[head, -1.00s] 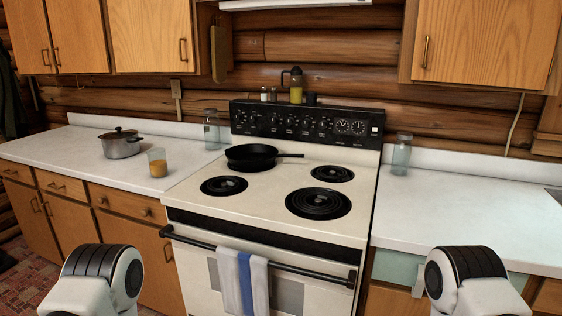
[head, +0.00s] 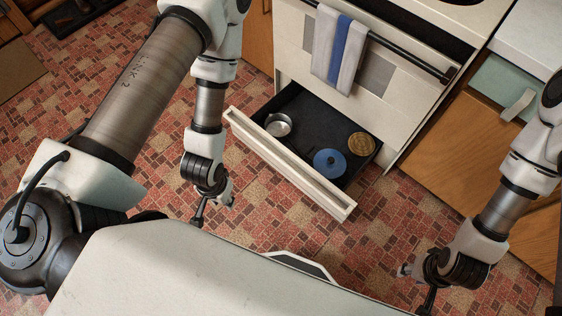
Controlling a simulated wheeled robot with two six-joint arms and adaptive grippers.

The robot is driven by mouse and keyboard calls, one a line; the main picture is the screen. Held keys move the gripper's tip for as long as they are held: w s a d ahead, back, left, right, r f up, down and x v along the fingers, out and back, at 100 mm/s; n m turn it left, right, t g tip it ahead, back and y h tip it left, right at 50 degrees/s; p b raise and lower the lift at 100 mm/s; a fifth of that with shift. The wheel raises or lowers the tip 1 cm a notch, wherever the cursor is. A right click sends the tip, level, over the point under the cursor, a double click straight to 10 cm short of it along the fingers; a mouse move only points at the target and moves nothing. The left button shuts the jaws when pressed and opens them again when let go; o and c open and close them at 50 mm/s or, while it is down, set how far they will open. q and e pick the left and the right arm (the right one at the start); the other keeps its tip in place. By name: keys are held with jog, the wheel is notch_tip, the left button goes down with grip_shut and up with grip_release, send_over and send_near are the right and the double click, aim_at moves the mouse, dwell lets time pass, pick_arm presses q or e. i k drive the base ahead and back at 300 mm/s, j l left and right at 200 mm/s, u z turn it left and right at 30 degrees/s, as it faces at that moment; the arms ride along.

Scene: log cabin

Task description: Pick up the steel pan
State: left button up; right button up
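The steel pan (head: 278,125), small, round and silver, sits in the left part of the open drawer (head: 290,165) under the stove. My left gripper (head: 215,207) points down in front of the drawer's left end, outside it and apart from the pan. Its two fingers look spread, with nothing between them. My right gripper (head: 417,284) is at the lower right, away from the drawer, over the floor. Its fingers also look spread and empty. The pan's handle cannot be made out.
A blue lid-like disc (head: 329,163) and a round tan thing (head: 361,144) share the drawer. The stove (head: 400,100) stands above it, with a striped towel (head: 338,50) on its oven handle (head: 405,57). Wooden cabinets (head: 460,150) are at right.

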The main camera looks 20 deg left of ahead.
aim_at(279, 125)
jog(key=i+j+z, duration=0.35)
jog(key=j+z, duration=0.15)
jog(key=i+j+z, duration=0.1)
jog(key=j+z, duration=0.15)
jog(key=j, duration=0.15)
jog(key=i+j+z, duration=0.1)
jog(key=j+z, duration=0.4)
jog(key=j, duration=0.25)
jog(key=i, duration=0.05)
